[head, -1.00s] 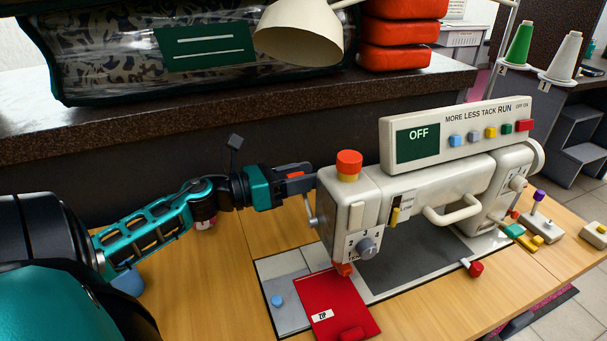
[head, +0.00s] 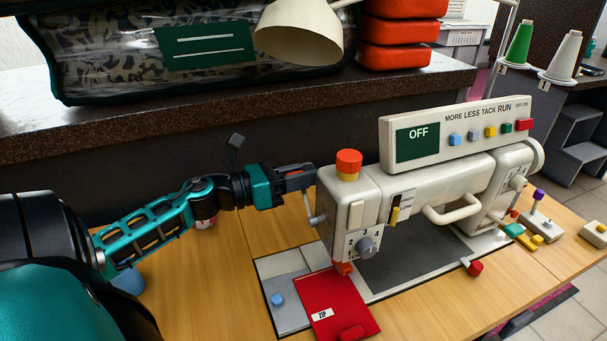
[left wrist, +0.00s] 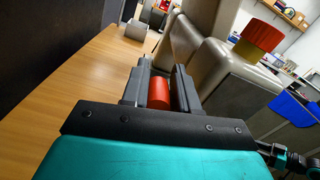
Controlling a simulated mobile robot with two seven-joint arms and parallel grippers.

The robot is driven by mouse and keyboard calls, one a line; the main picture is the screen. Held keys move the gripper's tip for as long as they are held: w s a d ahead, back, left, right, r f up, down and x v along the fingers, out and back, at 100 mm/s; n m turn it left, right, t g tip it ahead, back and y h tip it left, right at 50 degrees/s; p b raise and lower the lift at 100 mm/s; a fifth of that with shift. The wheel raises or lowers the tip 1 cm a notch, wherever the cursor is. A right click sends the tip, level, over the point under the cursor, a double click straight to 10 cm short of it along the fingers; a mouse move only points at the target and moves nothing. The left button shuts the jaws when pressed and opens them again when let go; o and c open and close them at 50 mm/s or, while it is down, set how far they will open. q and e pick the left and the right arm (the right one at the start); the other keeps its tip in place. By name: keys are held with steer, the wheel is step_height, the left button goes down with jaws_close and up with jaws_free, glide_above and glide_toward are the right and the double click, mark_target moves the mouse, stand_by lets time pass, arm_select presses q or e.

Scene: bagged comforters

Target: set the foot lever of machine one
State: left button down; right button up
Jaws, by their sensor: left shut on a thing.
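The white sewing machine (head: 420,180) stands on the wooden table, and its display reads OFF. A lever with a thin metal rod (head: 312,212) is on the left side of its head. My left gripper (head: 298,178) is beside the machine head. In the left wrist view, its two dark fingers (left wrist: 159,82) are shut on a red cylindrical knob (left wrist: 159,95). In the head view the fingers hide this knob, which appears to be the lever's end.
A red zip pouch (head: 340,305) lies under the needle area. A red-and-yellow knob (head: 348,165) tops the machine head. A lamp shade (head: 298,30) hangs above. A bagged comforter (head: 190,50) rests on the dark ledge behind. The table left of the machine is mostly clear.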

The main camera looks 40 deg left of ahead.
arm_select(q)
steer(key=shift+a+f, duration=0.1)
step_height(320, 180, down, 9)
steer(key=a+n+p, duration=0.1)
steer(key=n, duration=1.1)
steer(key=shift+w+a, duration=0.15)
steer(key=shift+w, duration=0.15)
steer(key=shift+f, duration=0.15)
steer(key=c, duration=1)
jaws_free()
steer(key=shift+o, duration=0.5)
steer(key=shift+r, duration=0.25)
steer(key=v, duration=0.7)
steer(key=shift+s, duration=0.25)
